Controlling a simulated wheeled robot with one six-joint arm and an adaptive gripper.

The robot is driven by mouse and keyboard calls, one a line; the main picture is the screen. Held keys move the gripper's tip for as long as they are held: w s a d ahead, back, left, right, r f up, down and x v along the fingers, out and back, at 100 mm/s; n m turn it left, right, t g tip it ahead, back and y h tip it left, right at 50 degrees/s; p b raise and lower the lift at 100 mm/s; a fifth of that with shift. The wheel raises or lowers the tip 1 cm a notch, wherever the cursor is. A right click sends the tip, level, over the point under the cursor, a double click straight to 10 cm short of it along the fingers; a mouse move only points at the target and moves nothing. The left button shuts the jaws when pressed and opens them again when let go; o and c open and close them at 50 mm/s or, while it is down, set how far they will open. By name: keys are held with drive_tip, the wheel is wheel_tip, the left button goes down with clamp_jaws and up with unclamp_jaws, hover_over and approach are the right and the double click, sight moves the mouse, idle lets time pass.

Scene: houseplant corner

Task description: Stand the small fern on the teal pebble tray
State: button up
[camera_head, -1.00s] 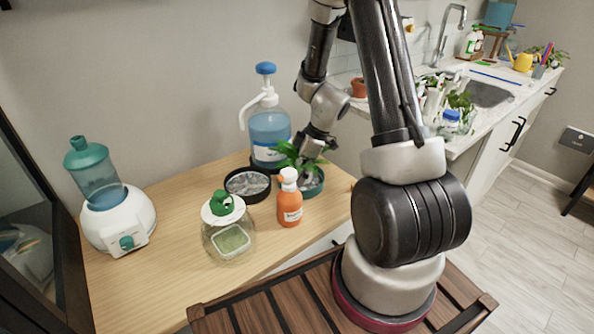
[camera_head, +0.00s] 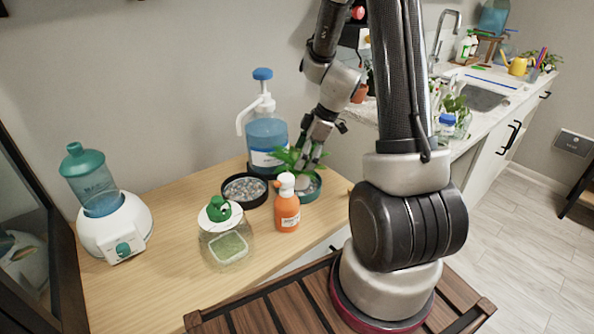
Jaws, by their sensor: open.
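The small fern (camera_head: 287,157) shows green leaves at the back right of the wooden table, over the teal pebble tray (camera_head: 313,191). The orange bottle hides its lower part, so I cannot tell how its pot sits. The tray's teal rim and some grey pebbles show to the right of the bottle. My gripper (camera_head: 305,163) points down at the fern's right side, over the tray. It is open, with its fingertips close to the leaves; whether they touch is unclear.
A black pebble tray (camera_head: 246,190) lies just left of the fern. The orange bottle (camera_head: 286,207) stands in front, with a glass jar (camera_head: 226,238) to its left. A blue pump jug (camera_head: 267,140) stands behind. A white dispenser (camera_head: 112,225) is far left; the table between is clear.

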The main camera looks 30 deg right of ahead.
drive_tip(key=s+a+r+m+h, duration=0.1)
drive_tip(key=s+r+m, duration=0.1)
drive_tip(key=s+r, duration=0.45)
drive_tip(key=s+a+r+m+h, duration=0.1)
drive_tip(key=s+r+m, duration=0.2)
drive_tip(key=r, duration=0.7)
drive_tip(key=s+d+r+m+t+h, duration=0.1)
drive_tip(key=s+r+m, duration=0.5)
drive_tip(key=s, duration=0.6)
drive_tip(key=shift+d+r+m+t+h, duration=0.15)
drive_tip(key=shift+d+m+t+h, duration=0.15)
drive_tip(key=shift+m+t+h, duration=0.25)
